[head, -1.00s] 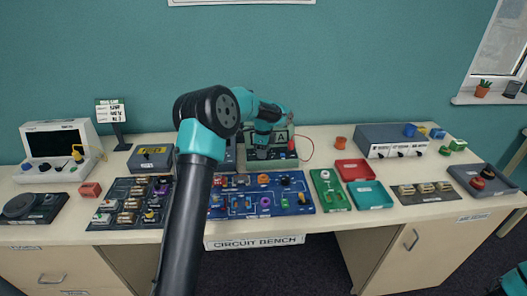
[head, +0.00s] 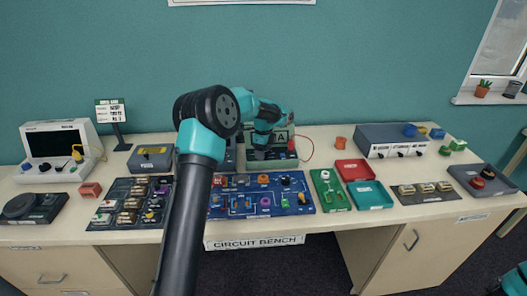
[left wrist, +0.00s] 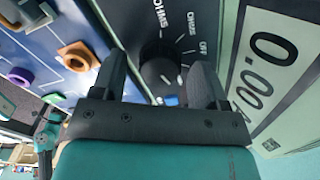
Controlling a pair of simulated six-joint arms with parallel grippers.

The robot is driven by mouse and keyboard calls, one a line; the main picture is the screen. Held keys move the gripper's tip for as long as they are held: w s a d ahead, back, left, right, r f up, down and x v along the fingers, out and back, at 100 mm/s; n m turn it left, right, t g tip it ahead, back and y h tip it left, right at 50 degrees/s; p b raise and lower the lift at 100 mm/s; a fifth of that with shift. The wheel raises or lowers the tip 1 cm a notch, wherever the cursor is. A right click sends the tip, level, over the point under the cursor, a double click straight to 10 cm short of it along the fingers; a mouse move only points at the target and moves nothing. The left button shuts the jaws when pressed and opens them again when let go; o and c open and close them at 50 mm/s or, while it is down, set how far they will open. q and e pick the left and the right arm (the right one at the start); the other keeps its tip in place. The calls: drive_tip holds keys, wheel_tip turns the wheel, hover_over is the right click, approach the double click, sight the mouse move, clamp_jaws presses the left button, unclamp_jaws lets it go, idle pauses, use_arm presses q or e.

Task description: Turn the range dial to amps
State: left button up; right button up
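My left gripper (head: 262,153) is at the meter's front. In the left wrist view its two fingers (left wrist: 160,82) are spread on either side of the dial, with gaps visible; contact cannot be told. My right gripper is not in view.
A blue circuit board (head: 262,206) lies just in front of the meter. A red wire (head: 309,148) loops at the meter's right. A red tray (head: 354,163) and teal tray (head: 370,195) lie to the right, and a grey box (head: 385,135) stands behind them.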

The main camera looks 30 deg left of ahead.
use_arm(q)
wheel_tip(320, 180, up, 17)
drive_tip(key=shift+r, duration=0.2)
idle(0.7)
drive_tip(key=shift+f, duration=0.15)
wheel_tip(320, 180, down, 15)
drive_tip(key=shift+f, duration=0.2)
idle(0.7)
drive_tip(key=shift+f, duration=0.95)
drive_tip(key=n, duration=0.4)
drive_tip(key=shift+r+n, duration=0.1)
drive_tip(key=shift+n, duration=2.5)
